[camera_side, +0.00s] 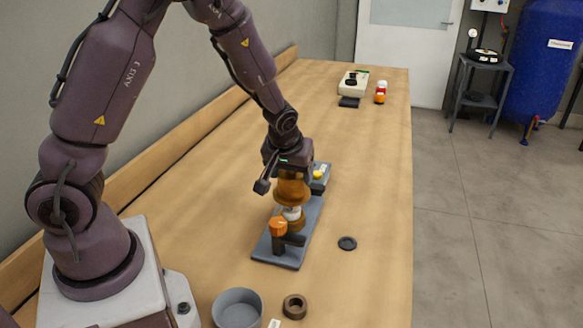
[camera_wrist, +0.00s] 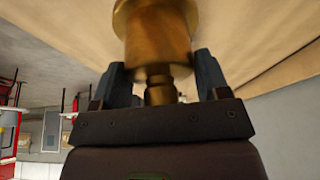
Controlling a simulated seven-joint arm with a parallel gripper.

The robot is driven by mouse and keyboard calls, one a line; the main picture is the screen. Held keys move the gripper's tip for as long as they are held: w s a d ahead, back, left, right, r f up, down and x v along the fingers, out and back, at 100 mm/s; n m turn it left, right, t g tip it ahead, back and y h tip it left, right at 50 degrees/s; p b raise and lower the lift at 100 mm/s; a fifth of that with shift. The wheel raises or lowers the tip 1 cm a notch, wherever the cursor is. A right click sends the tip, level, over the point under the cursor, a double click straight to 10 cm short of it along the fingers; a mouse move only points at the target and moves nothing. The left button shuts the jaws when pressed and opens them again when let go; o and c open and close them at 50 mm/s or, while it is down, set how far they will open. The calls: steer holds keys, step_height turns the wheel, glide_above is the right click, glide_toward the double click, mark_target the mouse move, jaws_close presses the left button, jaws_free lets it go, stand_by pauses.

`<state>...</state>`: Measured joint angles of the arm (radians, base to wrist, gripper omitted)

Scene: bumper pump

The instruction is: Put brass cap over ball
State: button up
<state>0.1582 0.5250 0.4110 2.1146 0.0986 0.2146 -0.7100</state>
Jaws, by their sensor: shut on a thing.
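The brass cap (camera_side: 293,187) is in my gripper (camera_side: 289,166), upright above the blue-grey base plate (camera_side: 273,249). A white rounded part (camera_side: 291,213), probably the ball, shows directly below the cap on a brass-coloured seat. I cannot tell whether the cap's lower rim touches it or is just above it. In the wrist view the cap (camera_wrist: 157,38) fills the top middle, and its narrow stem lies between the two fingers of my gripper (camera_wrist: 158,76). The ball is hidden there.
An orange knob (camera_side: 278,226) on a dark bracket stands in front of the cap. A grey block with a yellow button (camera_side: 318,174) is just behind. A black ring (camera_side: 347,243), brown ring (camera_side: 295,306) and grey bowl (camera_side: 237,307) lie nearby. The table's right side is mostly clear.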

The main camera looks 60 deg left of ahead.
mark_target(292, 191)
steer(key=shift+f, duration=2.75)
stand_by(1.0)
steer(key=o, duration=1.2)
steer(key=shift+o, duration=0.2)
steer(key=shift+r, duration=3.5)
